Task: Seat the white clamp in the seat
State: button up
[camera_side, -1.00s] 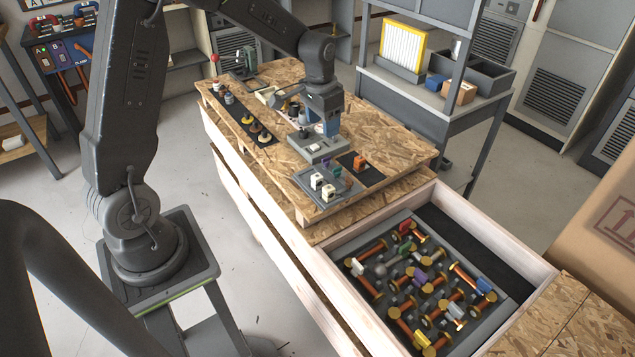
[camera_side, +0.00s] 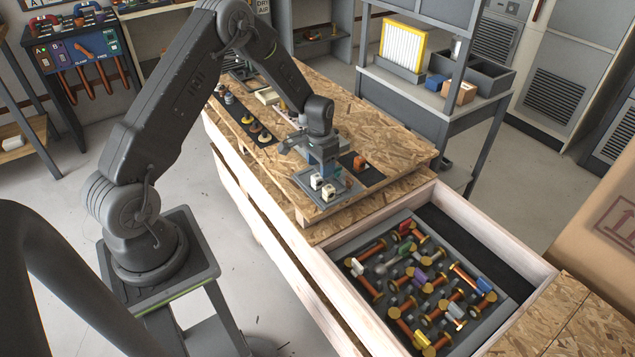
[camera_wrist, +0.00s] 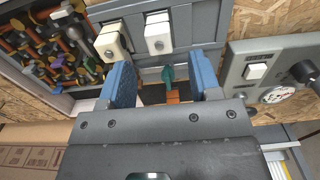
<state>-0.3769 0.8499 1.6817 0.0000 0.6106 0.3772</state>
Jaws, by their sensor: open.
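Two white blocks (camera_side: 316,181) (camera_side: 328,193) stand on a grey tray (camera_side: 307,191) at the near end of the wooden table. They also show in the wrist view, left (camera_wrist: 111,41) and right (camera_wrist: 158,34), beyond my fingers. I cannot tell whether either is the white clamp. Small white pieces (camera_side: 357,266) also lie among the parts in the drawer. My gripper (camera_side: 324,168) is above the tray, beside the white blocks. In the wrist view its blue fingers (camera_wrist: 163,72) are apart and empty, with a green piece (camera_wrist: 168,76) showing between them. I cannot make out the seat.
The open drawer (camera_side: 538,263) holds several copper rods and coloured pieces. A grey panel with a switch and gauge (camera_wrist: 256,73) sits right of my fingers in the wrist view. An orange piece (camera_side: 359,162) stands on a dark strip.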

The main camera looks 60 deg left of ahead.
aim_at(320, 181)
notch_tip(320, 181, down, 5)
jog(key=shift+f, duration=0.1)
dwell(0.3)
jog(key=c, duration=1)
